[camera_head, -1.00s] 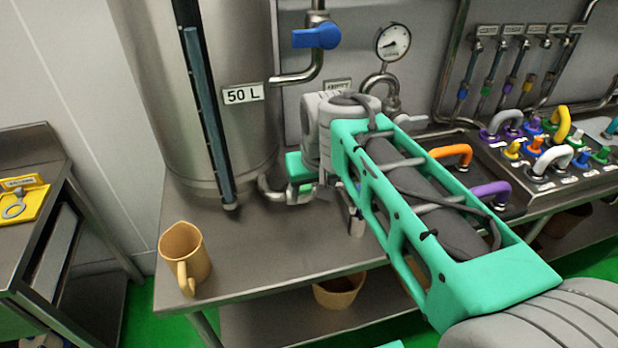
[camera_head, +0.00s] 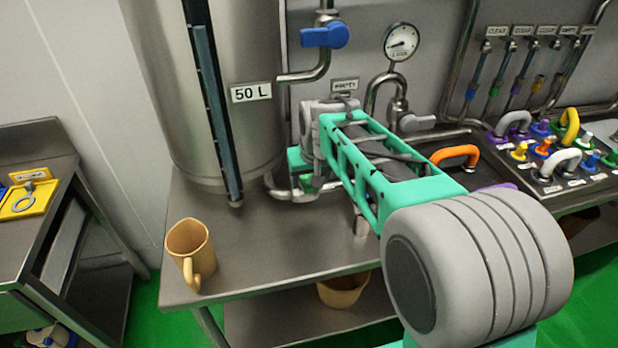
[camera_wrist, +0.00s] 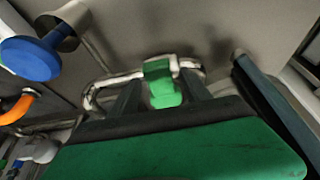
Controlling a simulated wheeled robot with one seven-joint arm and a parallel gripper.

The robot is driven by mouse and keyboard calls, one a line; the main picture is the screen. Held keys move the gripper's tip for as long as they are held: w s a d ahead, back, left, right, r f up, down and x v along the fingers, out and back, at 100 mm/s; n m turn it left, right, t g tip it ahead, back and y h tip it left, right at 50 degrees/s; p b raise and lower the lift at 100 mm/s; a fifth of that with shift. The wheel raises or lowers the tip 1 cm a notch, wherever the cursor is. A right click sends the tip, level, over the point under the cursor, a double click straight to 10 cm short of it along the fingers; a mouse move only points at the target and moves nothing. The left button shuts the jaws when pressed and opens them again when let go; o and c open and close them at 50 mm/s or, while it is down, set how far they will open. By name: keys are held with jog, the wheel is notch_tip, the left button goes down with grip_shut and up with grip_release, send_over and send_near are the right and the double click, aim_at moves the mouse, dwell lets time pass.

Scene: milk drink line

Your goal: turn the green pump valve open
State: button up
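The green pump valve (camera_wrist: 162,84) is a green handle on a bent metal pipe, seen in the wrist view. My gripper (camera_wrist: 160,78) has its two dark fingers apart, one on each side of the green handle. I cannot tell whether either finger touches it. In the head view my gripper end is low beside the tank's outlet pipe (camera_head: 281,190), and my arm covers much of that area. The green parts there are hard to tell apart from my arm, so the valve's angle is unclear in that view.
A steel tank marked 50 L (camera_head: 250,92) stands at the left. A blue valve handle (camera_head: 326,35) and a gauge (camera_head: 402,42) are above my arm. A tan mug (camera_head: 188,252) stands on the table's left front.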

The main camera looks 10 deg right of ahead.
grip_shut()
dwell(0.4)
dwell(0.8)
